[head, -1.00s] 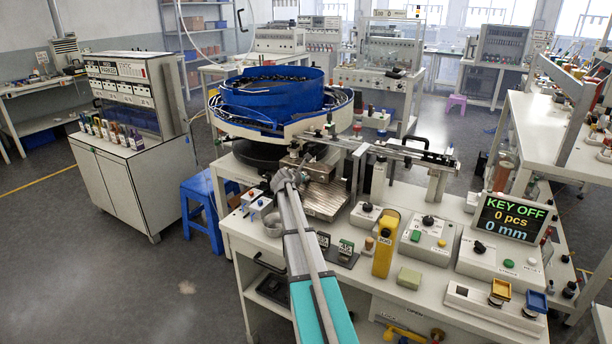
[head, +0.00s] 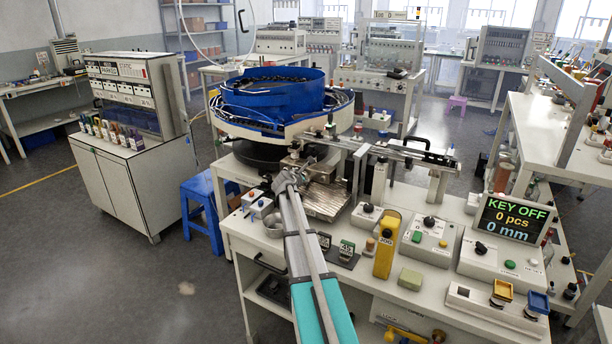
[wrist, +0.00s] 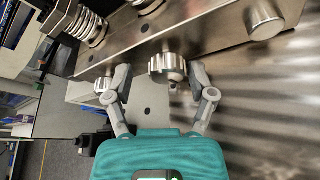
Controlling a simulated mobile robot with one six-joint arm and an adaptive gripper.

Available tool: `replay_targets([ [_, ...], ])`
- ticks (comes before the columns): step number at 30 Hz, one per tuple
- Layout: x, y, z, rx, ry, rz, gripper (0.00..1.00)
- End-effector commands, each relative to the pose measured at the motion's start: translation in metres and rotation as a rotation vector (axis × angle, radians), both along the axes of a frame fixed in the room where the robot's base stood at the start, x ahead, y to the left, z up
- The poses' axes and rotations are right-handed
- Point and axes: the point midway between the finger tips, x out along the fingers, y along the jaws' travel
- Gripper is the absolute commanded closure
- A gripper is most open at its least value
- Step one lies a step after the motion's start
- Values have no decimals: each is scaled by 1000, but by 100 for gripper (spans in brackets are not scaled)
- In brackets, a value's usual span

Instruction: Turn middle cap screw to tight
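In the wrist view a knurled metal cap screw (wrist: 166,66) sticks out from the edge of a metal bar, between my fingertips. My gripper (wrist: 160,75) is open, one finger on each side of the central screw. A gap shows on the left; on the right the finger is very close, and I cannot tell if it touches. In the head view my gripper (head: 284,180) is at the metal fixture below the bowl; the screws are too small to tell apart.
The blue bowl feeder (head: 270,95) stands behind my gripper, with a metal rail (head: 400,152) running right. A yellow box (head: 385,248), a control box (head: 428,243) and a display reading KEY OFF (head: 513,217) stand on the bench to the right.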

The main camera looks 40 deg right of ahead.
Motion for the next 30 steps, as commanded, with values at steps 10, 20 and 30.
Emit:
replay_targets([
  [10,-3,-1,1,-4,9,-6,23],
  [20,-21,55,28,-97,229,-4,23],
  [30,-47,115,54,-216,515,-6,23],
])
